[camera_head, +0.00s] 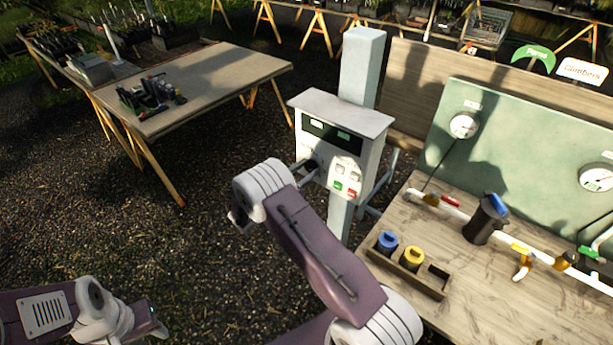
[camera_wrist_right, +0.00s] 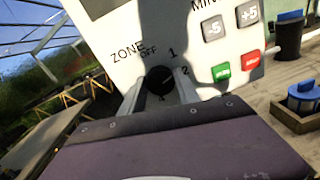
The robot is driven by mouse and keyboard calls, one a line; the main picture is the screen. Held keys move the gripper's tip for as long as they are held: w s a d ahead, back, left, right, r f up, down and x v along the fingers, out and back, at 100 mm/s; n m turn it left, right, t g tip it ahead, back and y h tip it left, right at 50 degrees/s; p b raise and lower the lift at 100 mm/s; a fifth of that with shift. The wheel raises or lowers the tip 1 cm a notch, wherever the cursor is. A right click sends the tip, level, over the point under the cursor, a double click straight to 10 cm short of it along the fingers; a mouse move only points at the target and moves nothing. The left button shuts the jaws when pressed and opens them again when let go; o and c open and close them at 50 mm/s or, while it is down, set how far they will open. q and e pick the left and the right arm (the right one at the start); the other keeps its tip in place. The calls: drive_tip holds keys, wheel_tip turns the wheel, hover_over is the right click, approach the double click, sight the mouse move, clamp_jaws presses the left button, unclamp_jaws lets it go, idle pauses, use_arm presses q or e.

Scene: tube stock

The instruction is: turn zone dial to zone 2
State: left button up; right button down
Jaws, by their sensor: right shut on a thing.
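The control box (camera_head: 342,140) is a white box with a sloped grey top on a grey post. Its black round zone dial (camera_wrist_right: 159,80) shows in the wrist view, with OFF, 1 and 2 printed around it and another mark below. Which mark the dial points to is not clear. My right gripper (camera_wrist_right: 160,90) is shut on the dial, one finger on each side. In the head view my wrist partly blocks this spot. My left arm's end (camera_head: 150,318) is low at the left, away from the box; its fingers cannot be made out.
Grey +5 and -5 buttons, a green button (camera_wrist_right: 221,72) and a red button (camera_wrist_right: 249,60) sit right of the dial. A wooden bench (camera_head: 480,285) with piping and a tray of blue and yellow caps stands right. A table (camera_head: 215,85) stands back left. Gravel is open between.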

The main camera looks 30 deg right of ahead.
drive_tip(key=m+b, duration=0.1)
drive_tip(key=b, duration=0.1)
drive_tip(key=m+b, duration=0.2)
drive_tip(key=shift+f+m, duration=0.2)
drive_tip(key=shift+m, duration=0.1)
drive_tip(key=shift+r+m+b, duration=0.2)
drive_tip(key=shift+m+b, duration=0.5)
drive_tip(key=shift+b, duration=0.3)
drive_tip(key=c, duration=0.9)
unclamp_jaws()
